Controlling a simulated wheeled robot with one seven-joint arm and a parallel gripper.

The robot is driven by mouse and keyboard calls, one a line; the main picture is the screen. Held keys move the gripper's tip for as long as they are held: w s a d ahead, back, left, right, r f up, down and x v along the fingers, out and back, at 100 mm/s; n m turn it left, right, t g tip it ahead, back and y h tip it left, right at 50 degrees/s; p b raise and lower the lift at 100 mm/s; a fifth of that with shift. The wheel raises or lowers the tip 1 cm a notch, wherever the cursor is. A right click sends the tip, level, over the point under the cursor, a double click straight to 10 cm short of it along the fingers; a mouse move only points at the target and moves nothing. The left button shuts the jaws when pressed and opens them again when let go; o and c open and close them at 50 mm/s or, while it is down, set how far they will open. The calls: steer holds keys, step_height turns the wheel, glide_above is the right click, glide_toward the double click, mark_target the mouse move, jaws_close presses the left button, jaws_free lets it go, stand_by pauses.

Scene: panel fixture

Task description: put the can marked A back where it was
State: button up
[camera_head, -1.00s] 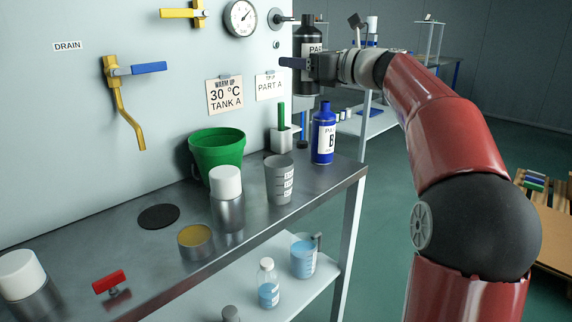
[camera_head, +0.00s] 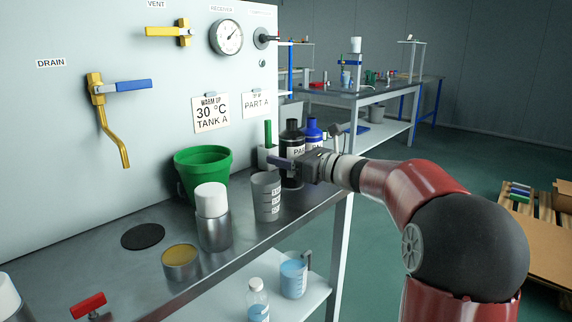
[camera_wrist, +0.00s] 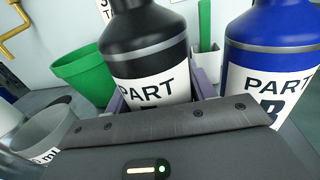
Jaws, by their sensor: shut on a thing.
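The black can (camera_head: 292,140) has a white label that reads "PART"; its letter is hidden by my gripper. My gripper (camera_head: 285,163) is shut around this can, which stands upright at the right end of the steel bench, on or just above its top; I cannot tell which. In the wrist view the black can (camera_wrist: 146,50) fills the middle, between the jaws. The blue can marked B (camera_head: 313,132) stands right beside it, partly hidden behind it, and shows at the right in the wrist view (camera_wrist: 272,60).
A grey measuring cup (camera_head: 266,197) stands close left of the black can. A green bucket (camera_head: 203,172), a white-capped bottle (camera_head: 213,218) and a white holder with a green handle (camera_head: 267,155) are near. A dark round mat (camera_head: 143,236) lies bare on the bench (camera_head: 110,270).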

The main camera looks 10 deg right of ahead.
steer(key=shift+f, duration=0.65)
steer(key=o, duration=1.3)
steer(key=shift+f, duration=0.15)
steer(key=shift+r, duration=0.25)
steer(key=b+v, duration=0.1)
steer(key=v, duration=1.1)
steer(key=shift+f, duration=0.15)
steer(key=shift+s, duration=0.1)
